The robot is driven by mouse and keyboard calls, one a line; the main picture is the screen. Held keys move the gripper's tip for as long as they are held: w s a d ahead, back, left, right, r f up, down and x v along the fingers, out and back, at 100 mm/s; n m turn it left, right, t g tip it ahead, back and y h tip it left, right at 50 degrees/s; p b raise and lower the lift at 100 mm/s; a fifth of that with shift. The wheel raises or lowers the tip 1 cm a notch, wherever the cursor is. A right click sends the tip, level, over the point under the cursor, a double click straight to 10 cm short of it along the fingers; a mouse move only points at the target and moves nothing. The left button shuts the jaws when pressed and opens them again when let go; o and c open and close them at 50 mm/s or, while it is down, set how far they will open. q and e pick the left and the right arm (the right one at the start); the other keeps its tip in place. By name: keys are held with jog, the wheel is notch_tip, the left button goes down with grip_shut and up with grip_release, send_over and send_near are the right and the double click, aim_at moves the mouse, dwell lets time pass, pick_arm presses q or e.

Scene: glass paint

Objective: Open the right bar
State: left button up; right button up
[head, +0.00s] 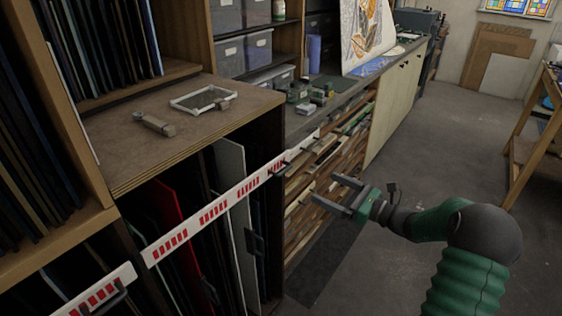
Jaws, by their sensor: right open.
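A long white bar with red marks (213,212) runs slanting across the front of the glass rack, from the lower left up toward the drawers. It lies across the rack opening, and a dark handle (279,168) shows near its far right end. A second white bar with red marks (95,294) is at the lower left, with a dark handle (106,298). My right gripper (325,189) is open and empty, to the right of the long bar's far end and apart from it, its fingers pointing left. My left gripper is out of view.
Glass sheets (170,225) stand upright in the rack behind the bar. A wooden counter (120,150) holds a small framed pane and a tool. Shallow drawers (330,165) stand behind my right gripper. The floor (440,130) to the right is clear up to a wooden table (525,150).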

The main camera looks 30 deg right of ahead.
aim_at(286, 169)
jog(key=x, duration=1.5)
jog(key=shift+w+a+b, duration=0.25)
jog(key=shift+w+b, duration=0.05)
jog(key=shift+c, duration=0.3)
jog(key=c, duration=1.9)
jog(key=shift+s+d, duration=0.15)
jog(key=shift+c, duration=0.5)
